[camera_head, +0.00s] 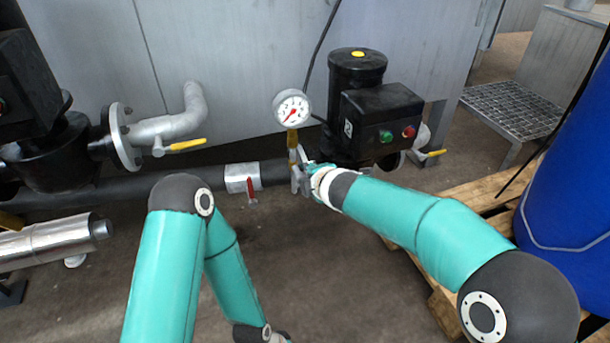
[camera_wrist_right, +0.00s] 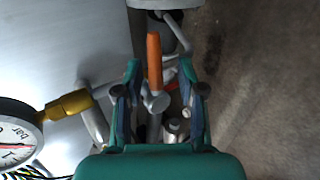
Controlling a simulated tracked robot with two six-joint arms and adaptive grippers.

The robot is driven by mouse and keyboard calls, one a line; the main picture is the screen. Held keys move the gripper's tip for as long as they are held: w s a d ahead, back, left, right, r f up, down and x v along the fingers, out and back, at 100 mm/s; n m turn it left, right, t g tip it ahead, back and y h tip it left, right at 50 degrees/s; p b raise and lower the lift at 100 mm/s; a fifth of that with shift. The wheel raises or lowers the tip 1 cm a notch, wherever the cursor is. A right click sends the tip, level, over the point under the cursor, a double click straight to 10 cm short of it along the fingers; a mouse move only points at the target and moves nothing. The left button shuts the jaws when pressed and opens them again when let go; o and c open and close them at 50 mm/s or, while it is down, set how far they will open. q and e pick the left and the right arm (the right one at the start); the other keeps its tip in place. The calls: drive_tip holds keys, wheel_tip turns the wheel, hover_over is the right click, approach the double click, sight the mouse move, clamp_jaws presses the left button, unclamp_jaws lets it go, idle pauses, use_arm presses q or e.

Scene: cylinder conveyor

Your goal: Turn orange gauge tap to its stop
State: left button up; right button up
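The orange tap handle (camera_wrist_right: 154,60) shows in the right wrist view, pointing up the picture from a metal valve. A round pressure gauge (camera_head: 292,107) with a white dial stands above the pipe; it also shows at the left edge of the wrist view (camera_wrist_right: 18,140) with its brass fitting (camera_wrist_right: 68,107). My right gripper (camera_wrist_right: 161,78) is open, with the handle between its two fingers in the picture and gaps on both sides. In the head view the right gripper (camera_head: 300,170) is at the valve below the gauge and the orange handle cannot be made out.
A black pump (camera_head: 357,100) with green and red buttons stands right of the gauge. A yellow lever (camera_head: 187,145) and a red lever (camera_head: 251,190) are on pipes to the left. A blue barrel (camera_head: 570,170) stands on a wooden pallet at the right.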

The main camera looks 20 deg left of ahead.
drive_tip(key=shift+r, duration=0.1)
drive_tip(key=shift+s, duration=0.1)
drive_tip(key=shift+s+r, duration=0.1)
drive_tip(key=shift+r, duration=0.1)
drive_tip(key=v, duration=1.1)
drive_tip(key=shift+s+d, duration=0.15)
drive_tip(key=shift+d, duration=0.1)
